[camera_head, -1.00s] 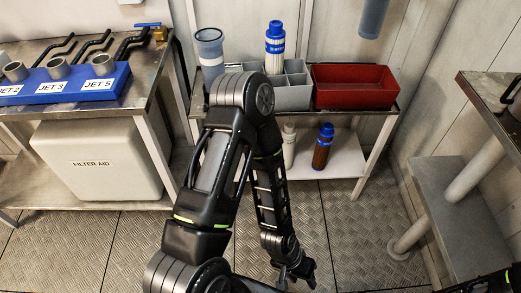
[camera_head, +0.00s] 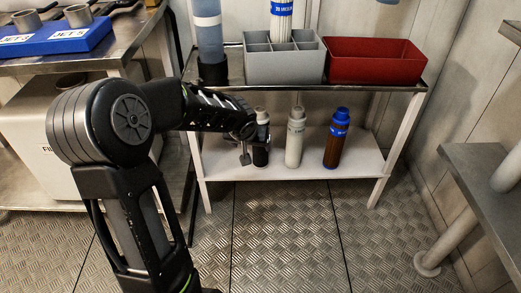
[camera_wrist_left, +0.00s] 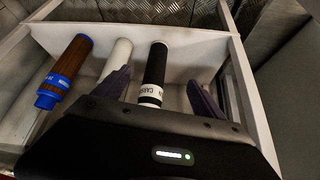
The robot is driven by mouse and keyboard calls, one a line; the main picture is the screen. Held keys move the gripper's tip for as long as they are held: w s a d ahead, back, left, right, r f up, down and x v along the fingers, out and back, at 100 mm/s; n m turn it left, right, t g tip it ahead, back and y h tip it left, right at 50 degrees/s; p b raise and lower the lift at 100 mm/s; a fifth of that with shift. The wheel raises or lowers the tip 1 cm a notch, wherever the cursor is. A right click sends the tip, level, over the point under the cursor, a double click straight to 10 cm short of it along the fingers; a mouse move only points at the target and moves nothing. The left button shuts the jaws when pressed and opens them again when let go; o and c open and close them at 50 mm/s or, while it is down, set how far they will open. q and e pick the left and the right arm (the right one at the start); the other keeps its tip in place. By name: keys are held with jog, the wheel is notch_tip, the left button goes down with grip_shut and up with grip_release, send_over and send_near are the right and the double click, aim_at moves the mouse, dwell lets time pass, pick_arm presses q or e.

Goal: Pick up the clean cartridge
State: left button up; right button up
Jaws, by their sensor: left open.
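A white cartridge with a blue label (camera_head: 283,8) stands upright in the grey divided bin (camera_head: 285,68) on the rack's top; its upper end is cut off. On the lower shelf stand a black cartridge with a white label (camera_head: 261,150), a plain white cartridge (camera_head: 295,138) and a brown one with a blue cap (camera_head: 337,140). My left gripper (camera_head: 246,148) is at the black cartridge. In the left wrist view, the open fingers (camera_wrist_left: 160,92) lie on either side of the black cartridge (camera_wrist_left: 155,65); contact is unclear. My right gripper is not in view.
The white lower shelf (camera_head: 355,165) has free room at its right. A red bin (camera_head: 375,62) stands right of the grey one, and a clear housing (camera_head: 209,32) at the left. Rack legs (camera_head: 402,145) and the top shelf bound the space around my left gripper.

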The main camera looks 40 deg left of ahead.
aim_at(259, 120)
pick_arm(q)
jog(key=w+a, duration=0.3)
jog(key=w, duration=0.5)
jog(key=shift+a+b, duration=0.3)
jog(key=shift+a, duration=0.05)
jog(key=w, duration=0.1)
jog(key=w+a, duration=0.1)
jog(key=w+b, duration=0.1)
jog(key=shift+a+f, duration=0.2)
jog(key=shift+a, duration=0.05)
jog(key=x, duration=0.2)
jog(key=shift+w+f+b, duration=0.15)
jog(key=shift+f+b, duration=0.15)
jog(key=shift+b, duration=0.05)
